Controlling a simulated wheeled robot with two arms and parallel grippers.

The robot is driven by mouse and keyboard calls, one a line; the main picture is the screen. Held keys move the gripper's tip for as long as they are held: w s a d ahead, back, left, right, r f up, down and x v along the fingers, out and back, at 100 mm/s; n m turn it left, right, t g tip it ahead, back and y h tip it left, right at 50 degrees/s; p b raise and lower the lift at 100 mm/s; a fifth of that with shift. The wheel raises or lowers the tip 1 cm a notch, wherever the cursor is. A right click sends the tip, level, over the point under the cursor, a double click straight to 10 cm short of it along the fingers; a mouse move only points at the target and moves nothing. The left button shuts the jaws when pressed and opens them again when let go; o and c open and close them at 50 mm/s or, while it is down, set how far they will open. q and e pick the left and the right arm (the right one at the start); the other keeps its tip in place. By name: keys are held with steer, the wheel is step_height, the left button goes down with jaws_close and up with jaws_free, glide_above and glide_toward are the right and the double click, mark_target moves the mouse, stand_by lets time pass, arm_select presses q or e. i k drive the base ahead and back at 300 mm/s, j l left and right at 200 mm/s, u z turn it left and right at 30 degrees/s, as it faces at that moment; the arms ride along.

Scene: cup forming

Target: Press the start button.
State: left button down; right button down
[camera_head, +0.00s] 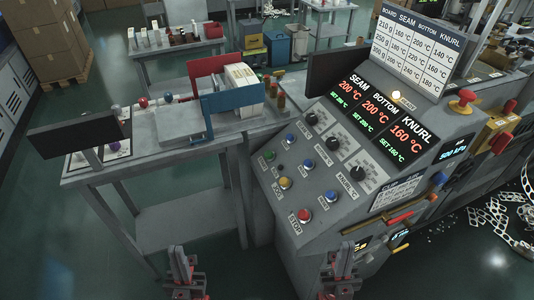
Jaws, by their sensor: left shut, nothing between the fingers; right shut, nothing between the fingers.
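The sloped grey control panel (335,222) carries a column of buttons on its left side. The green button (268,155) is the uppermost in that column; its label is too small to read surely, so I cannot confirm it is the start button. Below it are a yellow button (285,183) and a red button (304,214) labelled STOP. My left gripper (178,256) is shut and empty at the bottom of the view, left of the panel. My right gripper (344,252) is shut and empty, lower in the picture than the red button. Neither gripper covers the buttons.
Several blue buttons (308,164) and black knobs (332,143) sit beside the column. A lit temperature display (376,113) is above. A red emergency knob (462,100) stands at the upper right. A grey bench (75,178) with a scale and card stack adjoins the panel's left.

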mark_target(268, 155)
steer(key=i+j+z, duration=0.35)
steer(key=j, duration=0.35)
steer(key=i+j+z, duration=0.2)
steer(key=i+j, duration=0.1)
steer(key=j, duration=0.1)
